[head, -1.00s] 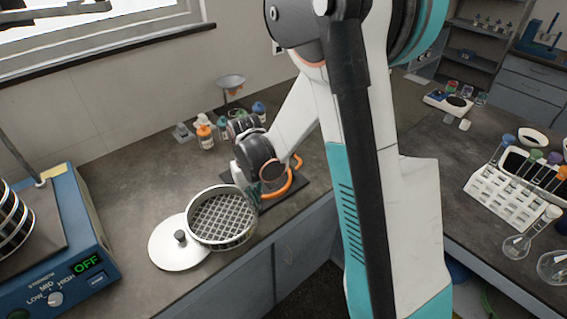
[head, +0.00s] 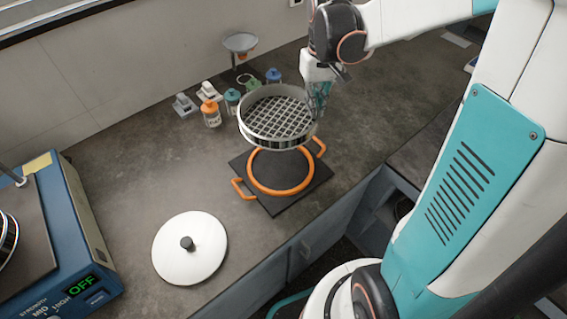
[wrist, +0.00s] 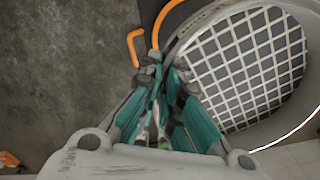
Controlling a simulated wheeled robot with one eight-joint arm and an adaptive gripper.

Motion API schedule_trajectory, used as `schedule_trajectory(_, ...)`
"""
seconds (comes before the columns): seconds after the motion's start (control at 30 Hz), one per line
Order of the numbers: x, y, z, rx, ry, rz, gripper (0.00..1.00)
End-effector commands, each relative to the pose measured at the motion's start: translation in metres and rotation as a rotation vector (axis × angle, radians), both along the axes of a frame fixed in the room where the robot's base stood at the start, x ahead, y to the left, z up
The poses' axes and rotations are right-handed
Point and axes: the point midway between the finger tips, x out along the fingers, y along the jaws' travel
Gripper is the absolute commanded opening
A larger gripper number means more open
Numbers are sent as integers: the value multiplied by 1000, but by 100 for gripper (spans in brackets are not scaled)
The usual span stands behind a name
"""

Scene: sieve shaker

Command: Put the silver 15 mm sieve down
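The silver sieve (head: 278,118), a round metal ring with a coarse square mesh, hangs in the air above the worktop, roughly level. My gripper (head: 317,100) is at its right side in the head view, shut on its rim. In the wrist view the fingers (wrist: 166,76) pinch the wall of the sieve (wrist: 245,65), which fills the upper right. Below and nearer in the head view, a black square plate (head: 276,203) carries an orange ring with two orange handles (head: 281,190). The sieve covers part of the ring's far side.
A white lid with a dark knob (head: 190,248) lies on the worktop at front left. The blue shaker (head: 90,220) reading OFF stands far left. The worktop left of the plate is clear.

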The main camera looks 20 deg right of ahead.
Motion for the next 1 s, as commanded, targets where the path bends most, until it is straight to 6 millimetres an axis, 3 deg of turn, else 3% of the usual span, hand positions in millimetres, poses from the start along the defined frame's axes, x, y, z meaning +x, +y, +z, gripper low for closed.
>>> schedule_trajectory(0.17,-1,-3,-23,1,0,-3,0)
schedule_trajectory(0.6,-1,-3,-129,1,-1,-3,0)
schedule_trajectory(1.0,-1,-2,-164,1,0,-3,0)
